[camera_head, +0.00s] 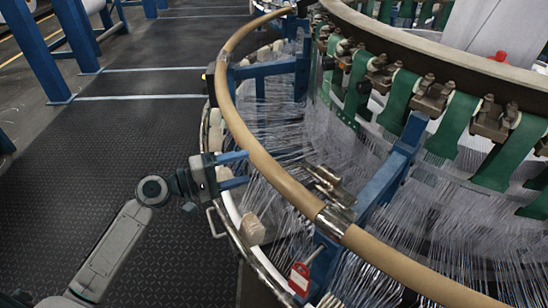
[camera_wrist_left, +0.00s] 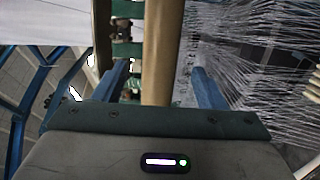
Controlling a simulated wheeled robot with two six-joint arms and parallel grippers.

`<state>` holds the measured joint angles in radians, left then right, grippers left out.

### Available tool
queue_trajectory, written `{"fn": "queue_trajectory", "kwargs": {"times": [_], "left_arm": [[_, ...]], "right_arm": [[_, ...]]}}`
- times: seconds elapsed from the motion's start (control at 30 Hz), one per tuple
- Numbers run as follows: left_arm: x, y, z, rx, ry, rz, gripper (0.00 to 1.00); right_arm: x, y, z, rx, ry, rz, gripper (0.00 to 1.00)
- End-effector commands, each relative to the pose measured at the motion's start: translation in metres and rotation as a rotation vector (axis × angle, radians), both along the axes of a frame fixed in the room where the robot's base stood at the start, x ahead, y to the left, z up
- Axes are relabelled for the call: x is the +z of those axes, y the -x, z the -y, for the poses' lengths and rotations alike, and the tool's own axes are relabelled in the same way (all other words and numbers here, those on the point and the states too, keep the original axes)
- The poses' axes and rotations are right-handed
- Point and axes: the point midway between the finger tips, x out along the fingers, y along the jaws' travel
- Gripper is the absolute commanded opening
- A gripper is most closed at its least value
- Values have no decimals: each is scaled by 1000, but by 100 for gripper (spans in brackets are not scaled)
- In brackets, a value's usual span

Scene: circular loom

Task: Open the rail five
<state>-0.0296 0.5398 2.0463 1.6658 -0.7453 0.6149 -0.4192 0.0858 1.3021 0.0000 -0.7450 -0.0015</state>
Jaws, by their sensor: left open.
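A tan curved rail (camera_head: 283,182) runs round the outside of the loom. No number shows on it, so I cannot tell which section is rail five. A metal latch (camera_head: 325,183) sits on the rail's inner side, near a metal joint sleeve (camera_head: 333,222). My left gripper (camera_head: 246,169) is open, just outside the rail, its two blue fingers pointing towards it. In the left wrist view the rail (camera_wrist_left: 161,50) shows upright between the open fingers (camera_wrist_left: 160,82). I see no contact, and the exact gap is unclear. My right gripper is not in view.
Fine white threads (camera_head: 275,125) fan inside the rail, with blue frame posts (camera_head: 393,170) among them. A red tag (camera_head: 300,278) hangs below the rail. A pale block (camera_head: 251,229) sits on the lower ring below my gripper. The dark floor (camera_head: 120,140) at left is clear.

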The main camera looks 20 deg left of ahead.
Motion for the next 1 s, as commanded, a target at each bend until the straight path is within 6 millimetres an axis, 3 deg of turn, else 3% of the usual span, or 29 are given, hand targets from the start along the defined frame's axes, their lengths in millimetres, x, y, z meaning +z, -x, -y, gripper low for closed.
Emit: {"fn": "queue_trajectory", "kwargs": {"times": [0.6,1.0], "left_arm": [[-1,-49,61,0,2,-1,65],[-3,-55,69,0,-2,0,65]], "right_arm": [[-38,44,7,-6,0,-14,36],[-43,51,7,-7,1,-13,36]]}}
